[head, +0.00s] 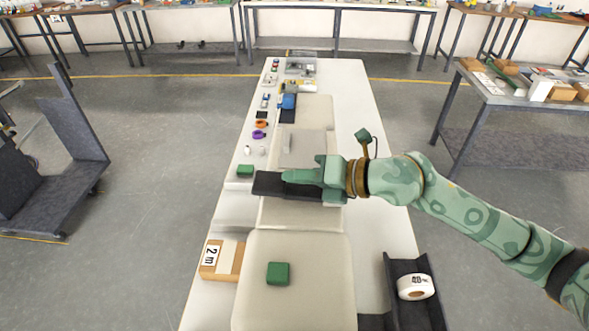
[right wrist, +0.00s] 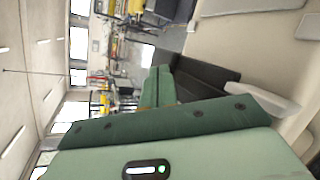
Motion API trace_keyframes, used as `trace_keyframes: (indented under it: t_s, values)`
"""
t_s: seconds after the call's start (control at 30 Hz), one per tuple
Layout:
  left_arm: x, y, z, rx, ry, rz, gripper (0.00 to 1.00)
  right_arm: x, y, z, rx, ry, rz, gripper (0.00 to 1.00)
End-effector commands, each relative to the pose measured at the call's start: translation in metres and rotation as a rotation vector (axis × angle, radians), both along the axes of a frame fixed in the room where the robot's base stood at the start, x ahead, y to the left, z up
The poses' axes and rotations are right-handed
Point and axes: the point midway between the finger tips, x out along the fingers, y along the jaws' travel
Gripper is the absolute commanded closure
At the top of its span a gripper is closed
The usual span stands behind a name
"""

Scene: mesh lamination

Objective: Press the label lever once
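My right gripper (head: 285,176) reaches in from the right over the middle of the white bench. Its green fingers (right wrist: 160,86) look close together, with nothing visible between them. A long dark bar or tray (head: 262,184) lies across the bench just under the fingers; it also shows beside them in the right wrist view (right wrist: 210,75). I cannot tell whether they touch. No part is clearly recognisable as the label lever. A white label roll (head: 416,287) sits in a black holder (head: 405,263) at the near right. My left gripper is not in view.
Green blocks stand on the bench (head: 245,171) and on the near pale pad (head: 278,273). A box marked "2 m" (head: 222,260) lies at the near left. Small parts line the far bench. A dark cart (head: 60,150) stands left; a side table (head: 530,100) stands right.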

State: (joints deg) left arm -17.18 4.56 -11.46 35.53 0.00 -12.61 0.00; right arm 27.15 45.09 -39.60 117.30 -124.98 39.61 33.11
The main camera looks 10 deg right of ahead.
Motion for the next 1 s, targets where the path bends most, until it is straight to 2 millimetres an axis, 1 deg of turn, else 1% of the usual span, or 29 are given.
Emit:
trace_keyframes:
  t_s: [0.8, 1.0]
  values:
    - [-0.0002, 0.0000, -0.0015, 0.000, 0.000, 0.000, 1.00, -0.0016, 0.0045, -0.0080, 0.002, 0.010, 0.005, 1.00]
    - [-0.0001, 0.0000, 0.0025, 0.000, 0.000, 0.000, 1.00, -0.0024, 0.0030, -0.0039, 0.001, 0.012, 0.005, 1.00]
